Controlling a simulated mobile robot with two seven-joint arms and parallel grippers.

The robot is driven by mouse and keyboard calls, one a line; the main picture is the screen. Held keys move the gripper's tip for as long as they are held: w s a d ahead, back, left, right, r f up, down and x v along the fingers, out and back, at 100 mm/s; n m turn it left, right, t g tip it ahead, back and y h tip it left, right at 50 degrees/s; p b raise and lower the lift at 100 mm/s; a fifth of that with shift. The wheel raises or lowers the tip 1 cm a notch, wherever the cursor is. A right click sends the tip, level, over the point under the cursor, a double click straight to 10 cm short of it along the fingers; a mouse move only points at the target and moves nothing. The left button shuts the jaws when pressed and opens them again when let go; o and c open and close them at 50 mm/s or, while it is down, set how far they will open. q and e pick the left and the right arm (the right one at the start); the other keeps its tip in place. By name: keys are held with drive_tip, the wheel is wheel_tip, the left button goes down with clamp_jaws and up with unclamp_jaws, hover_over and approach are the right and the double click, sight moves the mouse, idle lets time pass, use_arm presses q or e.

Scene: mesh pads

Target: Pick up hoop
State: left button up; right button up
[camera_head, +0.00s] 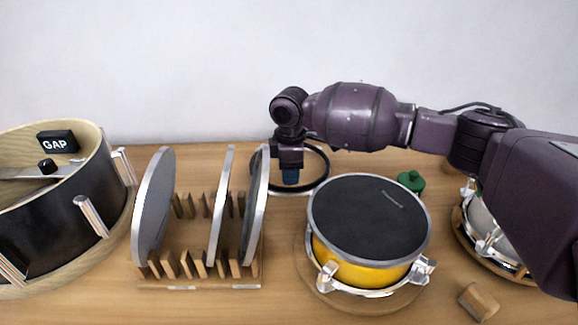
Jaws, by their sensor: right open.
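The hoop (326,171), a thin black ring, lies at the back of the wooden table, behind the rack and the yellow drum. Its left part is hidden by the disc rack and my gripper. My right gripper (290,178) reaches in from the right and points down over the hoop. My left gripper is not in view.
A wooden rack (190,284) holds three upright discs just left of the hoop. A yellow drum (350,268) with a dark top stands in front right. A big black drum shell (62,218) is at the left. A green object (411,182), a wooden block (478,302) and another drum (488,226) are at the right.

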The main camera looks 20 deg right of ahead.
sight(292, 187)
drive_tip(key=f, duration=0.2)
drive_tip(key=f+b, duration=0.1)
drive_tip(key=f, duration=0.2)
drive_tip(key=shift+s+d, duration=0.15)
drive_tip(key=shift+s, duration=0.05)
drive_tip(key=shift+r, duration=0.15)
drive_tip(key=shift+c, duration=0.6)
clamp_jaws()
